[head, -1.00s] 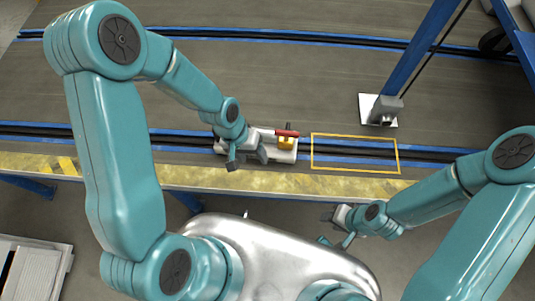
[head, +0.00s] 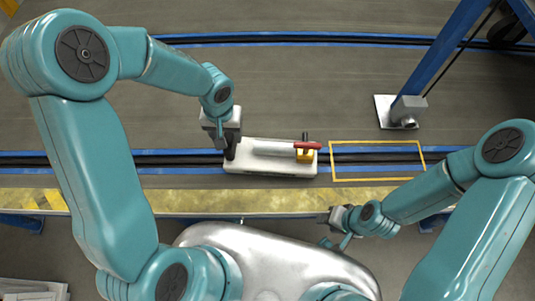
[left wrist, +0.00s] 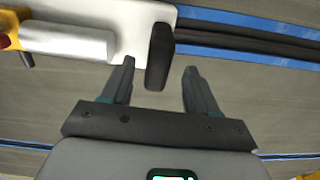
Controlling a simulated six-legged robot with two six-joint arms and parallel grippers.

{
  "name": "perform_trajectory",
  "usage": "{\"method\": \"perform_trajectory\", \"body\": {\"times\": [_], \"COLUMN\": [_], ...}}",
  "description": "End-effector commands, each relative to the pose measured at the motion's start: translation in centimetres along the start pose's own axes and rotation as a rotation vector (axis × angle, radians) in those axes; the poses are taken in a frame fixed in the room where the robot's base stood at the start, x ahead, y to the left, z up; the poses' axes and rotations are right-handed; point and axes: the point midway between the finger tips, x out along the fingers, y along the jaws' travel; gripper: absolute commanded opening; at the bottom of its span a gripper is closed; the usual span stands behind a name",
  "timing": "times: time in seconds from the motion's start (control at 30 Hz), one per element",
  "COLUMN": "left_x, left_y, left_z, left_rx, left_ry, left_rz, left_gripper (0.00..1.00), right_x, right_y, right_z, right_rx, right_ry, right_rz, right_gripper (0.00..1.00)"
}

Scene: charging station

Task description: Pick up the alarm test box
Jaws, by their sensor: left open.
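The alarm test box (head: 245,170) appears as a long white box with a grey cylinder, a yellow block and a red piece on top. It lies across the blue-edged rail. In the left wrist view its white body (left wrist: 140,20) is at upper left, with a black upright grip (left wrist: 158,50) at its end. My left gripper (head: 230,152) is at the box's left end. Its open fingers (left wrist: 160,68) reach toward the black grip, whose lower end shows between the tips; I cannot tell whether they touch. My right gripper (head: 338,217) is low, near my body and away from the box; its jaws are unclear.
A yellow outlined rectangle (head: 378,179) is marked right of the box and is empty. A blue post (head: 440,52) on a white base plate stands behind it. A worn yellow strip (head: 270,202) runs along the front edge. The grey surface behind the box is clear.

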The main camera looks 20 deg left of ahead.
Motion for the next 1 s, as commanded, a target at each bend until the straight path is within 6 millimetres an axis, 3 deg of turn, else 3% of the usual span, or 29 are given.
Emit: {"method": "perform_trajectory", "body": {"times": [0.3, 0.6, 0.63, 0.67, 0.8, 1.0], "left_x": [4.7, 5.2, 5.2, 5.2, 5.2, 5.2], "left_y": [0.1, -0.1, -0.1, -0.2, -0.2, -0.2], "left_z": [0.2, -0.1, -0.1, -0.1, -0.1, -0.1], "left_rx": [0.002, 0.002, 0.002, 0.002, 0.002, 0.001], "left_ry": [-0.004, 0.0, 0.0, 0.0, 0.0, 0.001], "left_rz": [-0.001, 0.001, 0.001, 0.001, 0.001, 0.001], "left_gripper": [0.6, 0.6, 0.56, 0.47, 0.01, 0.0], "right_x": [1.1, 1.1, 1.1, 1.1, 1.1, 1.1], "right_y": [0.4, 0.4, 0.4, 0.4, 0.4, 0.4], "right_z": [0.0, 0.0, 0.0, 0.0, 0.0, 0.0], "right_rx": [0.0, 0.0, 0.0, 0.0, 0.0, 0.0], "right_ry": [0.0, 0.0, 0.0, 0.0, 0.0, 0.0], "right_rz": [0.0, 0.0, 0.0, 0.0, 0.0, 0.0], "right_gripper": [0.43, 0.43, 0.43, 0.43, 0.43, 0.43]}}
